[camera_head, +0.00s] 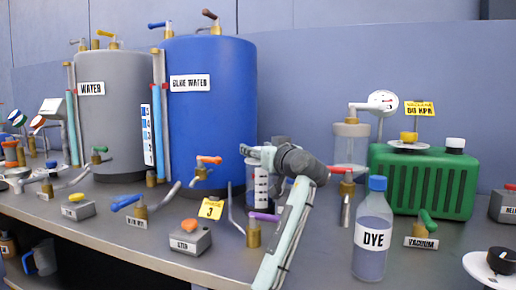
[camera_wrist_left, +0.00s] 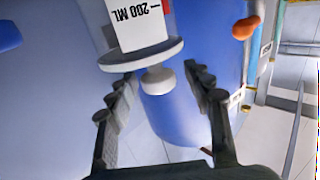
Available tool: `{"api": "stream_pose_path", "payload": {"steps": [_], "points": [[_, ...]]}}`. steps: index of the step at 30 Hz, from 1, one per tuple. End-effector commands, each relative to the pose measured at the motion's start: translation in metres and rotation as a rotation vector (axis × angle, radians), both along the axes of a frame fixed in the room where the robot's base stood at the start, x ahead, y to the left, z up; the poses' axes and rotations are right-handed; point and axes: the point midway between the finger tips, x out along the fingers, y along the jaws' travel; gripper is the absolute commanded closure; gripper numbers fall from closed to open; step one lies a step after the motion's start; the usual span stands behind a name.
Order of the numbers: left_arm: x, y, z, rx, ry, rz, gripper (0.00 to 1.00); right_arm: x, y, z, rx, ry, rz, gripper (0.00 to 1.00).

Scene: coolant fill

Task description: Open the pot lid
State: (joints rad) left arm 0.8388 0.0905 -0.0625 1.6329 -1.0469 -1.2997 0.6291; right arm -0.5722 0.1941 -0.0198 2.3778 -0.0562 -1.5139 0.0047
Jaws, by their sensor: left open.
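The pot is a clear graduated vessel (camera_head: 257,187) beside the blue water tank in the head view. In the left wrist view it appears upside down with a white "200 ML" label (camera_wrist_left: 138,24). Its pale round lid (camera_wrist_left: 118,58) is on the pot, with a short pale knob (camera_wrist_left: 157,80) standing out from it. My left gripper (camera_head: 256,152) is at the top of the pot in the head view and hides most of the lid there. In the left wrist view its open fingers (camera_wrist_left: 158,92) are either side of the knob, with gaps. My right gripper is not in view.
The blue tank (camera_head: 215,115) and grey tank (camera_head: 108,130) stand behind. A purple-handled valve (camera_head: 254,232) is just in front of the pot. A DYE bottle (camera_head: 373,238), a glass vessel (camera_head: 351,148) and a green vacuum unit (camera_head: 425,180) are to the right.

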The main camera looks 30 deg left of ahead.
Motion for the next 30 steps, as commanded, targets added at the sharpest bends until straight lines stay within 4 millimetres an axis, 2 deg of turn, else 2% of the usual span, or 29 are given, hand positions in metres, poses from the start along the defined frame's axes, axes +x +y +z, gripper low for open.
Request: {"api": "stream_pose_path", "payload": {"steps": [8,20,30], "points": [[0.0007,0.0015,0.0002,-0.001,-0.001,0.0,0.5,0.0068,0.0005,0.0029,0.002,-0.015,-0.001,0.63],[0.0006,0.0012,0.0002,0.0,0.0,0.0,1.0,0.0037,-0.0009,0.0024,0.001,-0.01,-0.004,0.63],[0.0015,0.0013,0.0012,-0.001,0.004,0.0,1.0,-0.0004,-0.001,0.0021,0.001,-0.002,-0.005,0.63]]}}
